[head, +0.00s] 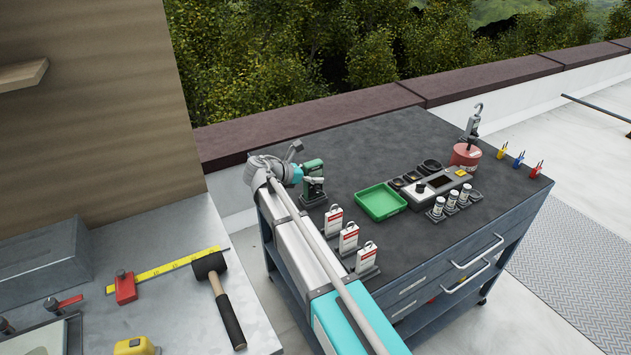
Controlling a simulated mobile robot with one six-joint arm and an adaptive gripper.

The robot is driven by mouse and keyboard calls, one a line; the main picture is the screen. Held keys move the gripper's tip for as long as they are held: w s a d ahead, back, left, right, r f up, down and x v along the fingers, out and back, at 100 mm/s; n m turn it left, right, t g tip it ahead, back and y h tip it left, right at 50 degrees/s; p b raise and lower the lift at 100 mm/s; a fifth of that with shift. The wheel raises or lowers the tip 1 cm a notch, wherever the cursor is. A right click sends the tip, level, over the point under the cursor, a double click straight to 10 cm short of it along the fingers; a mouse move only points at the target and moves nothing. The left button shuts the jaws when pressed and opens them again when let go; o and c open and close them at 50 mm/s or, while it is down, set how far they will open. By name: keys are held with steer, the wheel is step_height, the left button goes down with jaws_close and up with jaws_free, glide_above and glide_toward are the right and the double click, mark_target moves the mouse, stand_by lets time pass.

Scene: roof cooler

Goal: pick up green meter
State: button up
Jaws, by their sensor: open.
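The green meter (313,172) stands upright in a dark stand at the left end of the dark cart top. My gripper (297,162) is immediately to its left, at the end of my arm reaching in over the cart's left edge. A grey finger of it shows angled up towards the meter. The gripper is open. The fingertips are small here, and I cannot tell whether they touch the meter or are apart from it.
A green tray (381,201) lies right of the meter. Several white tags (348,238) stand in front. A grey instrument (434,189), small canisters (452,200) and a red cylinder (465,155) are farther right. A workbench (180,300) with a hammer (219,298) is at left. The cart's back middle is clear.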

steer(key=shift+c, duration=0.3)
jaws_close()
steer(key=shift+r, duration=0.1)
steer(key=shift+r+p, duration=0.95)
steer(key=shift+p, duration=0.1)
steer(key=s+r+p, duration=1.1)
steer(key=s, duration=0.3)
steer(key=shift+a, duration=0.1)
